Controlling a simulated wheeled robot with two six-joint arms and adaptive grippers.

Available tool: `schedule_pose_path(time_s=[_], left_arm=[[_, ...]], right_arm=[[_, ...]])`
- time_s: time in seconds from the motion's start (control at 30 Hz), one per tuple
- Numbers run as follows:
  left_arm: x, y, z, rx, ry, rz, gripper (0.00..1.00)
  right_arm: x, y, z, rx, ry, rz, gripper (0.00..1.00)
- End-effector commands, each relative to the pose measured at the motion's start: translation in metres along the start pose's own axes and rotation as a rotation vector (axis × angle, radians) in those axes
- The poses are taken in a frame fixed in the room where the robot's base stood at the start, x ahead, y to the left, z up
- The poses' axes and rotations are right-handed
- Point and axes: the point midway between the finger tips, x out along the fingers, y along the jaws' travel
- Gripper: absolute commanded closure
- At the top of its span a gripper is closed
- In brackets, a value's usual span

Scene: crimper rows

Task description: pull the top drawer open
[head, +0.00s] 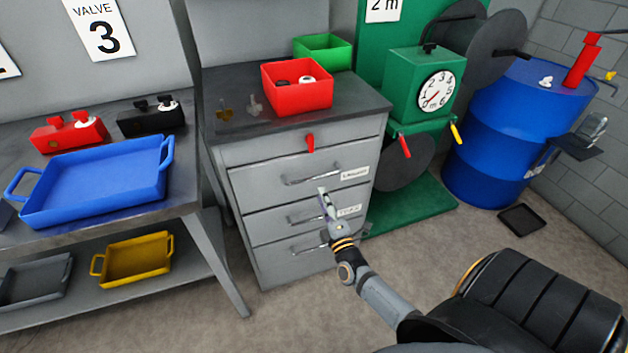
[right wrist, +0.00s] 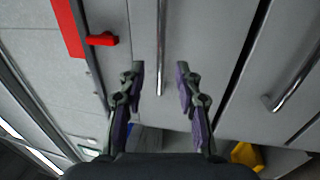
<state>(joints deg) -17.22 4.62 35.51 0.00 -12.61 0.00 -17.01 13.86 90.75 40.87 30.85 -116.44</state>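The grey drawer cabinet (head: 270,245) stands in the middle of the head view, its drawers looking shut. The top drawer (head: 255,185) has a bar handle (head: 312,178) and a white label (head: 354,173). My right gripper (head: 324,204) is in front of the cabinet, just below that handle in the head view. In the right wrist view my right gripper (right wrist: 161,80) is open, with the top drawer's handle (right wrist: 161,45) lined up between its fingers; whether they overlap in depth I cannot tell. My left gripper is out of view.
A red lever (head: 310,143) points down on the panel above the top drawer. A red bin (head: 297,88) stands on the cabinet. A table with a blue tray (head: 95,185) is at left; a green machine (head: 420,85) and blue drum (head: 510,130) are at right.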

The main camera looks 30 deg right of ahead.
Motion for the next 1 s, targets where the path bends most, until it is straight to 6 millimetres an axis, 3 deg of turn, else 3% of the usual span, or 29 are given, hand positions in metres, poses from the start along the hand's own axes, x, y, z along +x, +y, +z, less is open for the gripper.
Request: schedule_pose_path(time_s=[0.2,0.4,0.77,1.0], left_arm=[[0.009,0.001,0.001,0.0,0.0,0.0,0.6],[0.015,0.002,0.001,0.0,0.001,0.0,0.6],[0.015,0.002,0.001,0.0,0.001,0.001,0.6],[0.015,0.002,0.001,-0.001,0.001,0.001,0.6]], right_arm=[[0.049,-0.002,0.0,-0.001,0.001,0.002,0.66],[0.078,-0.002,-0.001,0.001,0.001,-0.001,0.66],[0.086,-0.001,0.0,0.0,0.002,-0.003,0.66],[0.086,-0.001,0.0,0.0,0.002,-0.003,0.97]])
